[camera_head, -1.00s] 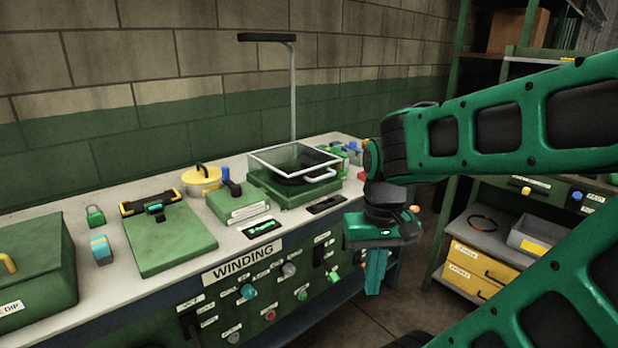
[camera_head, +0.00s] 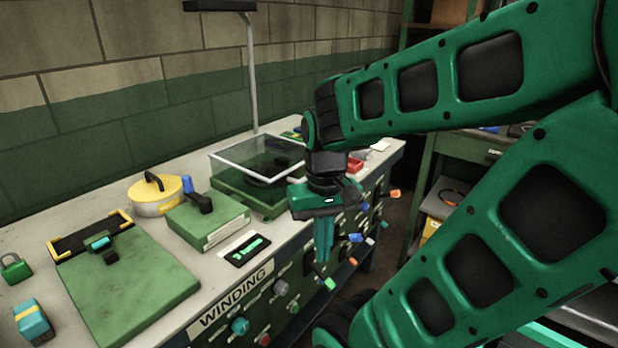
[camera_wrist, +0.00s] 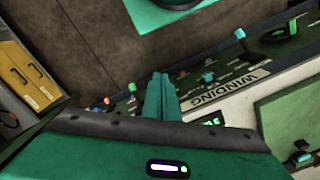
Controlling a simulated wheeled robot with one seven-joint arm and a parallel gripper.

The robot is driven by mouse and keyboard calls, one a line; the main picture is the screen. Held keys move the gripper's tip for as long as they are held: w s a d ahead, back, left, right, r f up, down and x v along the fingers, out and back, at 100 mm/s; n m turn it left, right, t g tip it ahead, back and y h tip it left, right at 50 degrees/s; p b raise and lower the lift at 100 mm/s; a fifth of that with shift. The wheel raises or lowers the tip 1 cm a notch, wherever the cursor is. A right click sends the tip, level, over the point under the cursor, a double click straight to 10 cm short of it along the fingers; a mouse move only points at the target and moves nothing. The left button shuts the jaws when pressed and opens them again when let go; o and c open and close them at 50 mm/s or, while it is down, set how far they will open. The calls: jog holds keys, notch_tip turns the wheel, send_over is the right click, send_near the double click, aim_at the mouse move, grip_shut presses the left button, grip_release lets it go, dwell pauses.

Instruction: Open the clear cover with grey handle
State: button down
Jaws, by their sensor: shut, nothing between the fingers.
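The clear cover (camera_head: 240,156) is a transparent box with a pale rim. It sits lowered over a green base (camera_head: 232,190) on the bench, with a dark round shape inside. Its grey handle is hidden in the head view, behind my gripper and wrist. My gripper (camera_head: 323,258) is shut and empty, fingers pointing down, in front of the bench's front edge and to the right of the cover. In the wrist view my shut fingers (camera_wrist: 161,88) point toward the bench's control panel; the cover is not seen there.
The front panel labelled WINDING (camera_head: 232,297) has several protruding knobs and levers near my gripper. A green box with a blue-black lever (camera_head: 208,222), a yellow-topped round tin (camera_head: 160,195) and a green clamp board (camera_head: 130,280) stand left. A lamp post (camera_head: 252,80) rises behind the cover.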

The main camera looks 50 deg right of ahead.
jog(key=shift+d, duration=0.1)
jog(key=w+d+r+m+t, duration=0.2)
jog(key=w+d+m+t, duration=0.3)
jog(key=d+m, duration=0.75)
jog(key=w+d+r+m+t, duration=0.2)
jog(key=w+d+m, duration=0.6)
jog(key=m, duration=0.8)
jog(key=x, duration=0.8)
jog(key=shift+s+d+f, duration=0.25)
jog(key=shift+d+f, duration=0.15)
jog(key=shift+w+r, duration=0.65)
jog(key=shift+r, duration=0.35)
jog(key=shift+w+r, duration=0.5)
jog(key=shift+r, duration=0.15)
